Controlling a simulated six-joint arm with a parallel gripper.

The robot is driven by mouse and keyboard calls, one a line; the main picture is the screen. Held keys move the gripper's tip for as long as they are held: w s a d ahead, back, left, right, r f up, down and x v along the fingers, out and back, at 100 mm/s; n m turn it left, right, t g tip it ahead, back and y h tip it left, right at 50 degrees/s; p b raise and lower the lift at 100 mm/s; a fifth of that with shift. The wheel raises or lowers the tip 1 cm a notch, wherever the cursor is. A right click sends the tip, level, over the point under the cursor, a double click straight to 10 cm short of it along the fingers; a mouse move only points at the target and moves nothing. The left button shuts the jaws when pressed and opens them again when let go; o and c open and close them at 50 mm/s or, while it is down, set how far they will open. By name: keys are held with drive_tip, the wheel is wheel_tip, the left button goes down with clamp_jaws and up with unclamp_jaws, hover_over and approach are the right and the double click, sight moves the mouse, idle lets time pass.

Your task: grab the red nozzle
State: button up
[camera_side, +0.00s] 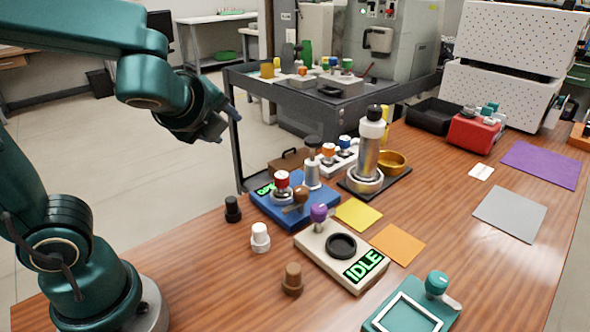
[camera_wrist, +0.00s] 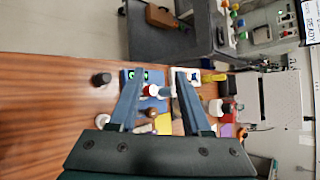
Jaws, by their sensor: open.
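In the wrist view the red nozzle (camera_wrist: 150,90) shows between my fingers, closer to the left one, on the blue base (camera_wrist: 130,73). My gripper (camera_side: 226,118) is open and empty, up and to the left of the nozzle in the side view and well clear of it. Its two spread fingers (camera_wrist: 160,76) also show in the wrist view.
A brown knob (camera_side: 300,195) and a grey-white bottle (camera_side: 312,165) stand close by the nozzle. A black nozzle (camera_side: 233,209), a white nozzle (camera_side: 260,238) and a brown nozzle (camera_side: 292,279) stand loose on the table. A cream IDLE box (camera_side: 318,259) lies in front. The table's left front is bare.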

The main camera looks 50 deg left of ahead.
sight(279, 185)
drive_tip(key=w+d+m+t+h, duration=0.1)
drive_tip(key=w+d+m+t, duration=0.2)
drive_tip(key=w+m, duration=0.7)
drive_tip(key=f+m, duration=0.1)
drive_tip(key=f, duration=0.4)
drive_tip(key=s+f+m, duration=0.1)
drive_tip(key=f, duration=0.4)
drive_tip(key=s+f+m, duration=0.1)
drive_tip(key=f, duration=0.4)
drive_tip(key=shift+s+a+t, duration=0.2)
drive_tip(key=shift+s+t, duration=0.05)
drive_tip(key=shift+t, duration=0.05)
drive_tip(key=shift+w+a+f, duration=0.15)
drive_tip(key=shift+w+f, duration=0.1)
drive_tip(key=shift+x, duration=2.25)
clamp_jaws()
